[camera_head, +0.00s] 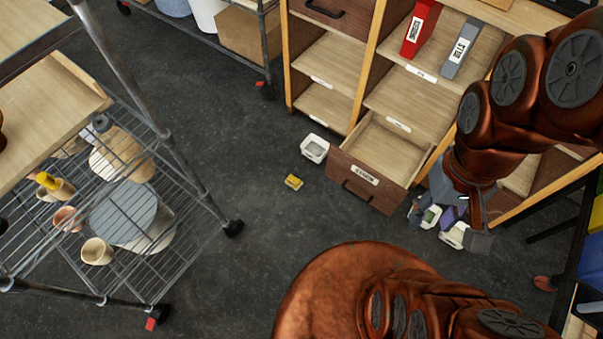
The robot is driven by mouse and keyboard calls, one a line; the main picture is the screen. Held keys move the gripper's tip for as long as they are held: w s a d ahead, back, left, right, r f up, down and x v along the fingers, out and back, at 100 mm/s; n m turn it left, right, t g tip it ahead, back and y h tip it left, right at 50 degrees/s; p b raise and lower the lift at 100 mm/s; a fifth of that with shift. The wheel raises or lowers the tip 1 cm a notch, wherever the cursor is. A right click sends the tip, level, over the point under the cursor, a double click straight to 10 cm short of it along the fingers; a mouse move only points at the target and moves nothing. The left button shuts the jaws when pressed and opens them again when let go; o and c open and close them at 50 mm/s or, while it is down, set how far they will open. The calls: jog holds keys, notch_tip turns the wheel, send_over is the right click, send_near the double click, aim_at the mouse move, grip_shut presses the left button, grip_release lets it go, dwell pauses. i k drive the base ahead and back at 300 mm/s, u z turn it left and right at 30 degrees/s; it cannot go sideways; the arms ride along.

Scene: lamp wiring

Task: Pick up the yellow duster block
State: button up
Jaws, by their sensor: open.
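A small yellow block (293,182) with a darker grey edge lies on the dark floor near the picture's middle, left of the open drawer. Nothing touches it. My copper-coloured arm comes in from the right, and my gripper (462,208) points down at the right, beyond the drawer and well apart from the block. My gripper is open. Its fingers are small and partly lost against the bins behind them, so I cannot make out anything between them.
A wooden drawer (378,152) stands pulled out of the shelf unit. A small white bin (315,148) sits on the floor near the block. More white bins (453,235) lie below my gripper. A wire cart (135,228) with pots stands left. Floor around the block is clear.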

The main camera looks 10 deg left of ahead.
aim_at(293, 182)
jog(key=z, duration=0.2)
jog(key=k, duration=0.85)
jog(key=u, duration=0.2)
